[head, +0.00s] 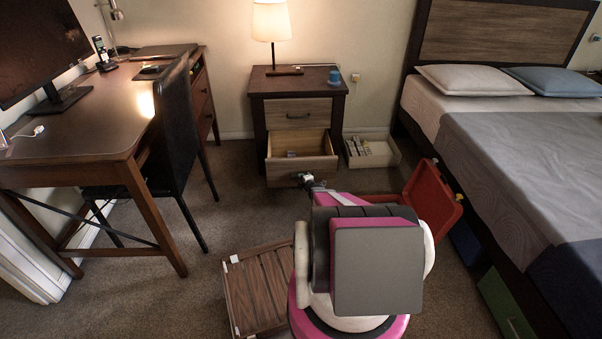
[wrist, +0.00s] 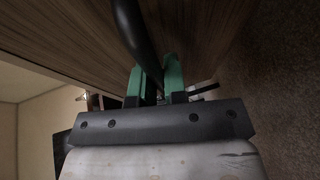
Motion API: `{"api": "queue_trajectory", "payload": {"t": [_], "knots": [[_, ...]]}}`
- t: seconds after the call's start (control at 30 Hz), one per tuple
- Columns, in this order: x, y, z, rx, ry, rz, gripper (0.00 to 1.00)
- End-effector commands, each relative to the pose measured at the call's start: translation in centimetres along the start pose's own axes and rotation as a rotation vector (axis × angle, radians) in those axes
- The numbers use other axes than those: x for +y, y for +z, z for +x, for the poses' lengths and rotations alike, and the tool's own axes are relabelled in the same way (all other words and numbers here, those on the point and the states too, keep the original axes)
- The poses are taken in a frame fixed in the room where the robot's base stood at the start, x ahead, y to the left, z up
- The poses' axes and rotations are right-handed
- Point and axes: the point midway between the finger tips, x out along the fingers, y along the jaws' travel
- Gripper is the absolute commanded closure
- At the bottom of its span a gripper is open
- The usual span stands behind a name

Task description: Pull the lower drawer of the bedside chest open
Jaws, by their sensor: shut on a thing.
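The bedside chest (head: 257,113) stands against the back wall, dark-framed with wood-grain drawer fronts. Its upper drawer (head: 282,109) is shut. Its lower drawer (head: 283,168) stands pulled out, with its inside showing and a small item near its front. My gripper (head: 305,180) is at the front of the lower drawer, low down. In the wrist view, the green fingers of my gripper (wrist: 157,77) are shut on the dark bar handle (wrist: 131,32), close to the wood drawer front (wrist: 70,30). The handle is mostly hidden in the head view.
A lamp (head: 271,22) and a blue cup (head: 334,76) stand on the chest. A white tray (head: 384,158) with small items lies to its right. A red open box (head: 436,196) lies near the bed (head: 520,150). A slatted wooden piece (head: 257,292) and black chair (head: 178,120) are left.

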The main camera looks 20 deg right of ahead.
Motion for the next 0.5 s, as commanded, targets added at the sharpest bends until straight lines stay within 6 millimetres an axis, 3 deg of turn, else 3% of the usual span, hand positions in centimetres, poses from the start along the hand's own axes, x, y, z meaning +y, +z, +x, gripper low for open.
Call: {"api": "queue_trajectory", "payload": {"t": [0.03, 0.2, 0.5], "knots": [[-0.1, -0.5, -1.2, -0.001, -0.001, 0.001, 1.00], [-0.6, -1.2, -3.1, 0.000, -0.001, 0.000, 1.00], [-0.9, -1.7, -4.2, -0.001, 0.000, 0.000, 1.00]]}}
